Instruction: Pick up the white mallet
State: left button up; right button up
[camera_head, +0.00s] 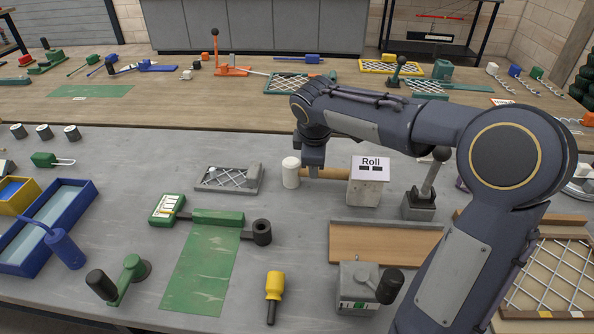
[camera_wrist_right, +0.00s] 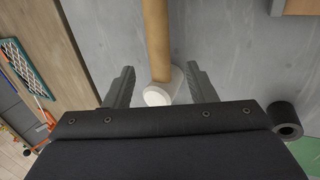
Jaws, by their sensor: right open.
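The white mallet lies on the grey table. Its white head (camera_head: 290,173) is at the left end, and its tan wooden handle (camera_head: 325,173) runs right toward a grey block with a "Roll" sign. My right gripper (camera_head: 313,165) points down at the handle, close to the head. In the right wrist view, its open fingers (camera_wrist_right: 160,68) stand on either side of the mallet, whose white head (camera_wrist_right: 162,90) shows between them near the palm edge. Whether the fingers touch it cannot be told. My left gripper is not in view.
The "Roll" block (camera_head: 368,185) stands at the handle's right end, with a grey lever (camera_head: 428,190) beyond it. A small mesh tray (camera_head: 229,179) lies left of the mallet. A green sheet (camera_head: 205,270) and a yellow-handled tool (camera_head: 273,290) lie in front.

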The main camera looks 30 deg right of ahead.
aim_at(324, 175)
jog(key=x, duration=0.6)
jog(key=shift+w+a, duration=0.15)
jog(key=shift+a, duration=0.05)
jog(key=shift+r, duration=0.1)
grip_shut()
